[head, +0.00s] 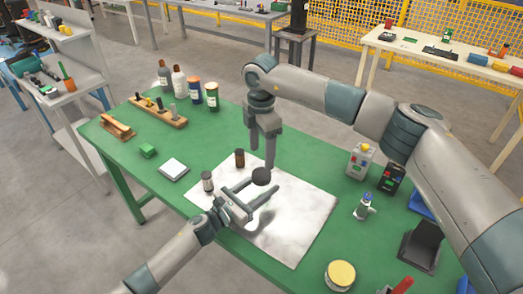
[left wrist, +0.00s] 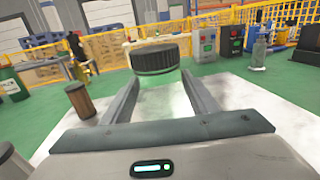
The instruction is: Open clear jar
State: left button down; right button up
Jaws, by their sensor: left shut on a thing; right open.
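The clear jar has a black ribbed lid (head: 261,176). Its see-through body (left wrist: 158,92) shows faintly under the lid in the left wrist view. My left gripper (head: 264,188) is shut on the jar's body, one finger on each side, above or on the metal sheet; I cannot tell whether the jar touches the sheet. The lid sits on the jar, above the fingers. My right gripper (head: 264,163) points down close behind and above the lid in the head view. It is open, with nothing seen in it.
A brown jar (head: 239,158) and a small dark-capped jar (head: 207,181) stand near the sheet's left edge. A white pad (head: 173,169) and green block (head: 148,151) lie further left. Bottles (head: 180,82) stand behind. A grey container (head: 360,160) stands right. The sheet's front (head: 290,240) is clear.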

aim_at(262, 174)
jog(key=m, duration=0.3)
jog(key=shift+m, duration=0.4)
jog(key=shift+f, duration=4)
